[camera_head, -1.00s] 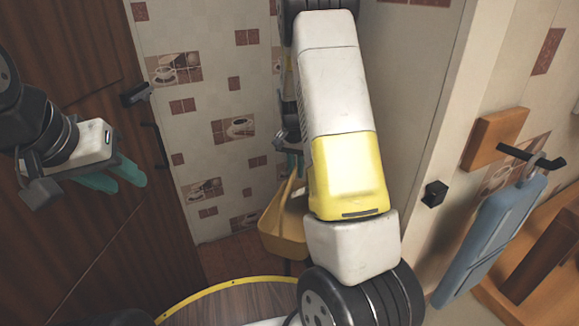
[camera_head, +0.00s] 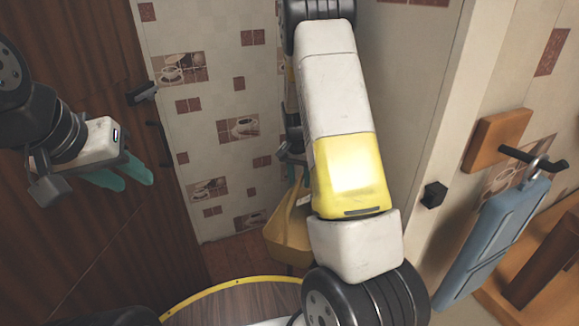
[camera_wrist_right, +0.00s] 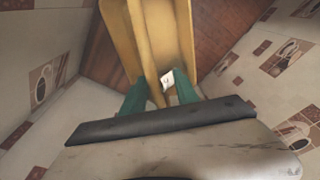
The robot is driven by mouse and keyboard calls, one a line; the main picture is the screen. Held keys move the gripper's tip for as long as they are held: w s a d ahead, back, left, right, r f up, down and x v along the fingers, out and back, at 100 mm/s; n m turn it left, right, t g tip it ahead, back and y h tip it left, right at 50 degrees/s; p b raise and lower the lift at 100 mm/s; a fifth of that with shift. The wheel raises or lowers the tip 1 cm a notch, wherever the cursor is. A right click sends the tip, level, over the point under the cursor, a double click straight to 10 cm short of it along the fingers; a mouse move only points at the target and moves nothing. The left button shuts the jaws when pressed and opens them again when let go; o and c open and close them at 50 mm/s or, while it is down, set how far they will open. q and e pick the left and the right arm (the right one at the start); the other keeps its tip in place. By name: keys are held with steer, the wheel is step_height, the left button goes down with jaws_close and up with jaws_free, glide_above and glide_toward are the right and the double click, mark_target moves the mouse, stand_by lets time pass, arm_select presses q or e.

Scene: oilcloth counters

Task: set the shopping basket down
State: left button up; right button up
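The yellow shopping basket (camera_head: 287,237) hangs low behind my right arm in the head view, partly hidden by it. In the right wrist view the basket (camera_wrist_right: 112,52) lies beyond my right gripper (camera_wrist_right: 160,82), whose two teal fingers are on either side of its yellow handle. A small white tag shows by the fingers. The fingers look shut on the handle; the exact contact is hard to see. The basket's underside is hidden, so I cannot tell its height above the floor. My left gripper (camera_head: 124,180) is at the left, away from the basket, with its teal fingers close together and nothing visible in them.
A brown wooden door (camera_head: 70,235) with a dark handle is at the left, behind my left gripper. Tiled walls (camera_head: 215,110) form a corner around a reddish-brown floor (camera_head: 232,258). A blue board (camera_head: 492,235) hangs from a black wall hook at the right.

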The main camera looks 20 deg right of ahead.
steer(key=shift+r, duration=0.15)
step_height(320, 180, up, 12)
steer(key=s, duration=0.1)
steer(key=shift+a, duration=0.35)
